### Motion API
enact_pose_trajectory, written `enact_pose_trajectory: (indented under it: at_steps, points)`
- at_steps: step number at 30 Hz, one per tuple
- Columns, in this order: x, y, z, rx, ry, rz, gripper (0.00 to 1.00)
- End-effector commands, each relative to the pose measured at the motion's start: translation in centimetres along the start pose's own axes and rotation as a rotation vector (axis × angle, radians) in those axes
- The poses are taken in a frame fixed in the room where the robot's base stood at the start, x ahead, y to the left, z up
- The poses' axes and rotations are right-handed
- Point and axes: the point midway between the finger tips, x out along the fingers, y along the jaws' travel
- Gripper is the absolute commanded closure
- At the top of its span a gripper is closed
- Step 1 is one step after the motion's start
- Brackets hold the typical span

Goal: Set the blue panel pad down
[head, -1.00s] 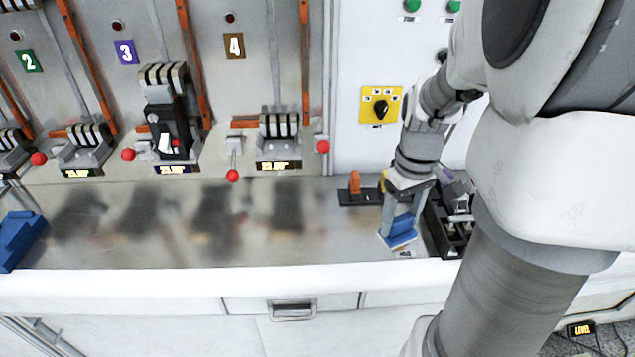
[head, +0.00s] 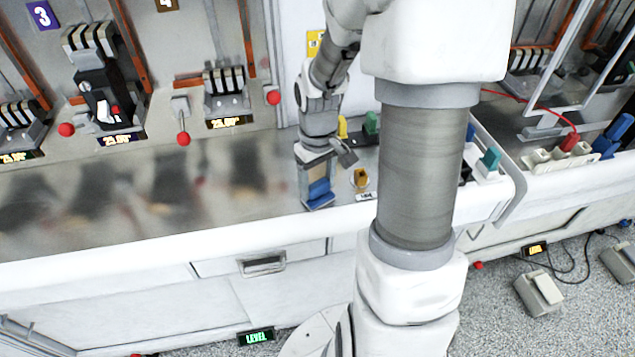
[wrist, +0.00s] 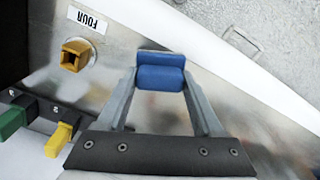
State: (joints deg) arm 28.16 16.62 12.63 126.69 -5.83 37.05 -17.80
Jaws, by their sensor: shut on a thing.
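The blue panel pad (wrist: 160,78) is held between the two fingers of my gripper (wrist: 161,85) in the wrist view. In the head view the pad (head: 319,193) shows at the lower end of my gripper (head: 318,190), near the front edge of the metal counter (head: 130,215). My gripper is shut on the pad. I cannot tell whether the pad's underside touches the counter.
Green (wrist: 12,120) and yellow (wrist: 62,138) pieces sit nearby. Breakers with red-ball levers (head: 184,139) line the back. The counter to the left is largely clear.

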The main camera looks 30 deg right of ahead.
Motion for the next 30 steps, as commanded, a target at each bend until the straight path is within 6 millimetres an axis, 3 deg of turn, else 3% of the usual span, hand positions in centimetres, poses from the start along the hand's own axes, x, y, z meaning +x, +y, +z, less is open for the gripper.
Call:
enact_pose_trajectory:
  at_steps: [4, 5, 9, 20, 23, 30]
  points:
    - [0.3, 0.0, 0.0, 0.0, 0.0, 0.0, 0.93]
    - [0.2, 0.0, 0.0, 0.0, 0.0, 0.0, 0.27]
    - [0.1, 0.0, 0.0, 0.0, 0.0, 0.0, 0.02]
    - [-0.2, 0.0, 0.0, 0.0, 0.0, 0.0, 0.02]
    - [-1.4, 0.1, -0.1, 0.0, 0.003, 0.003, 0.02]
    - [-6.5, 0.1, -0.1, 0.0, 0.005, 0.003, 0.02]
